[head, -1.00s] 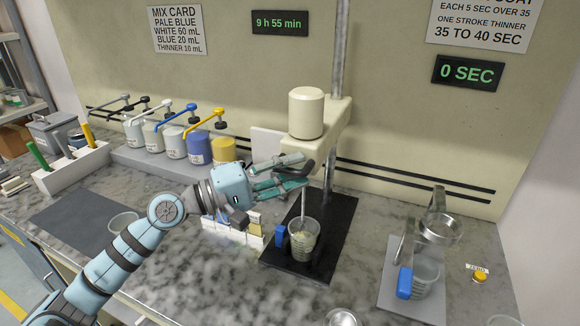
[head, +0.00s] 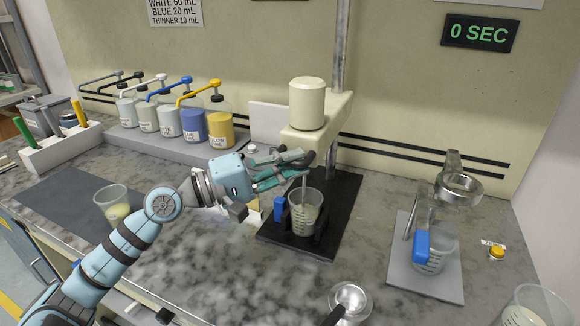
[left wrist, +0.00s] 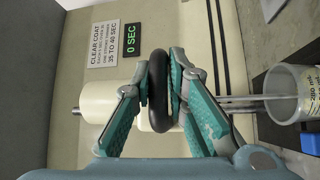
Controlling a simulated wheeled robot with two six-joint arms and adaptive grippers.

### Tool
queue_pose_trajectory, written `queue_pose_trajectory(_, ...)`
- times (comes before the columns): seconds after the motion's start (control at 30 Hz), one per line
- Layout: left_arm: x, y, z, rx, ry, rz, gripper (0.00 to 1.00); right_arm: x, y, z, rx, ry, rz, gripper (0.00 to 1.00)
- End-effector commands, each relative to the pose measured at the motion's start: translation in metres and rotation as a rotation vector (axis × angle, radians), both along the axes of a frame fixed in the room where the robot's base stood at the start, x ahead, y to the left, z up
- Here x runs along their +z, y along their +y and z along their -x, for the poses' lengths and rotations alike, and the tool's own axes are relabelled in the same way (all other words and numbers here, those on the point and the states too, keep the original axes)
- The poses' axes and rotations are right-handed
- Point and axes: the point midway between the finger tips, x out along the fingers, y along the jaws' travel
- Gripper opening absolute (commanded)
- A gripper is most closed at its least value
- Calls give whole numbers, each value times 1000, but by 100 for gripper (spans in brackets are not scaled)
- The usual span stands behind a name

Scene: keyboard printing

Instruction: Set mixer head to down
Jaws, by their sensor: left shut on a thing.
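The cream mixer head (head: 312,112) sits on a grey upright pole (head: 340,50) above the black mixer base (head: 346,192). A thin stirrer shaft (head: 304,186) runs down from it into a clear cup (head: 306,212) on the base. My left gripper (head: 298,168) is at the front of the head, just below it. In the left wrist view its teal fingers (left wrist: 160,88) are shut on a black rounded handle (left wrist: 158,62). The cup also shows at the right of that view (left wrist: 285,92), with the shaft entering its mouth. My right gripper is not in view.
A grey plate (head: 448,282) with a blue-handled clear cup (head: 433,250) and metal ring stand (head: 458,187) is at right. Pump bottles (head: 193,125) stand at back left. A cup (head: 115,205) is at left. A metal ladle (head: 352,298) is in front.

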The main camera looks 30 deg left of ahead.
Motion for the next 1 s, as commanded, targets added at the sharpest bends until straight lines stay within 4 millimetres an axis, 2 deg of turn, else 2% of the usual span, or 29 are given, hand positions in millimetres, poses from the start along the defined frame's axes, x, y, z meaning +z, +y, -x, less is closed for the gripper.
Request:
queue_pose_trajectory(0.03,-7,0,0,-1,0,-2,0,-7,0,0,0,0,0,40)
queue_pose_trajectory(0.37,-6,0,0,-3,7,-4,0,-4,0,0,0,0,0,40)
queue_pose_trajectory(0.4,-6,-1,0,-3,7,-4,20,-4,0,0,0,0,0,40)
queue_pose_trajectory(0.5,-5,-1,0,-2,7,-4,33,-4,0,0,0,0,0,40)
queue_pose_trajectory(0.83,1,0,0,-2,1,-2,33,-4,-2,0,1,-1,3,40)
queue_pose_trajectory(1.0,36,0,0,-1,-6,-3,33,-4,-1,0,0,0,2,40)
